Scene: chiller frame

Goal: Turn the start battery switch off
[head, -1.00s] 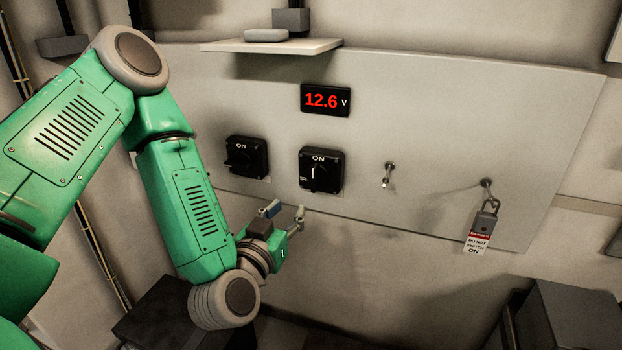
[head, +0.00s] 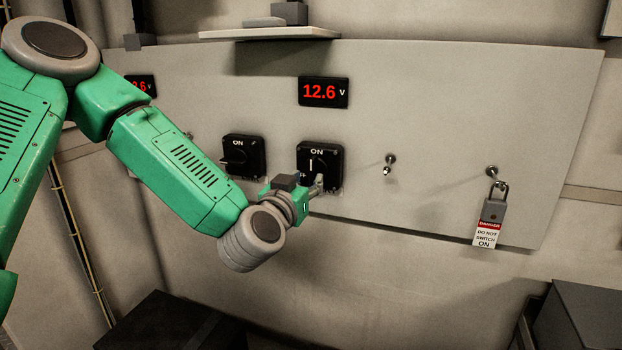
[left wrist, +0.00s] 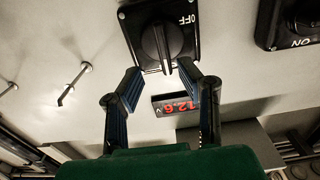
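A black rotary switch (head: 334,156) marked ON sits on the grey panel below a red 12.6 V display (head: 323,92). Its knob shows upright in the left wrist view (left wrist: 160,42), where the picture is upside down and an OFF mark shows at one side. A second black switch (head: 243,152) sits to its left, also in the left wrist view (left wrist: 288,25). No label naming the start battery is readable. My left gripper (head: 312,184) is at the lower part of the right switch. Its fingers (left wrist: 163,72) are apart, empty, before the knob; contact is unclear. My right gripper is not in view.
A padlock (head: 494,209) with a danger tag (head: 487,234) hangs from a hook at the right. A smaller hook (head: 389,163) is between it and the switches. A shelf (head: 270,33) juts out above. Dark boxes stand low at both sides.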

